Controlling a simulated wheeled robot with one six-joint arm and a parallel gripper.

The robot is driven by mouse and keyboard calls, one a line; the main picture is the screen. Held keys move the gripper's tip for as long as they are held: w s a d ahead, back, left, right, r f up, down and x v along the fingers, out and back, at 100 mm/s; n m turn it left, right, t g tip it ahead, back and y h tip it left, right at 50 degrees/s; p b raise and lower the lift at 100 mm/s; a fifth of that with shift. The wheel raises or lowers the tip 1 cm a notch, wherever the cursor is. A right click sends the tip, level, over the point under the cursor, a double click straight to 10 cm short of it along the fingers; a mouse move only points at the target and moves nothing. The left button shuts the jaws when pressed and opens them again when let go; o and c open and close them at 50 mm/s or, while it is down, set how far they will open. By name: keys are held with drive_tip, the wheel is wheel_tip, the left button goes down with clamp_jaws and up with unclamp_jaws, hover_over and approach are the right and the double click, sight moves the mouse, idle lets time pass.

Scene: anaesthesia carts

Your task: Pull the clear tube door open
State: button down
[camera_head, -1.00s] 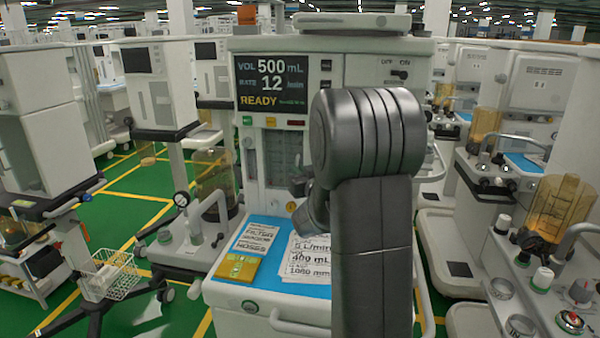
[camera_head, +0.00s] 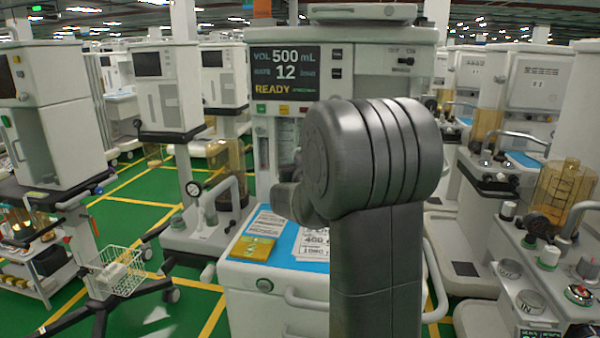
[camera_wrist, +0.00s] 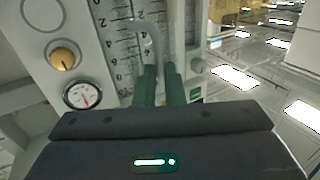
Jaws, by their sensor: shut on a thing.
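The clear tube door covers the scaled flow tubes (camera_wrist: 122,48) on the front of the anaesthesia machine; the clear panel itself is hard to make out. In the wrist view a grey curved handle (camera_wrist: 155,40) stands out over the scales. My gripper (camera_wrist: 161,78) has its two dark green fingers shut on the lower part of this handle. In the head view the tube bank (camera_head: 287,140) shows below the machine's screen (camera_head: 284,72), partly behind my arm. My arm hides the gripper and the handle there. I cannot tell how far the door stands open.
An orange knob (camera_wrist: 64,56) and a round gauge (camera_wrist: 82,95) sit beside the tubes. Other carts stand left and right. Green floor shows at the left.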

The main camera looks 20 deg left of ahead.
drive_tip(key=s+a+m+t+h+p, duration=0.3)
drive_tip(key=s+a+m+h+p, duration=0.2)
drive_tip(key=a+h+p, duration=0.3)
drive_tip(key=a+m+p, duration=0.1)
drive_tip(key=a+p, duration=0.3)
drive_tip(key=p, duration=0.5)
drive_tip(key=shift+r+t+h+p, duration=0.2)
drive_tip(key=shift+t+h+p, duration=0.1)
drive_tip(key=shift+t+p, duration=0.1)
drive_tip(key=shift+f, duration=0.1)
drive_tip(key=c, duration=1.5)
unclamp_jaws()
drive_tip(key=shift+s, duration=0.1)
drive_tip(key=s, duration=0.4)
drive_tip(key=s+d+b, duration=0.1)
drive_tip(key=s, duration=0.4)
drive_tip(key=s+d+b, duration=0.1)
drive_tip(key=s, duration=0.3)
drive_tip(key=shift+s, duration=0.25)
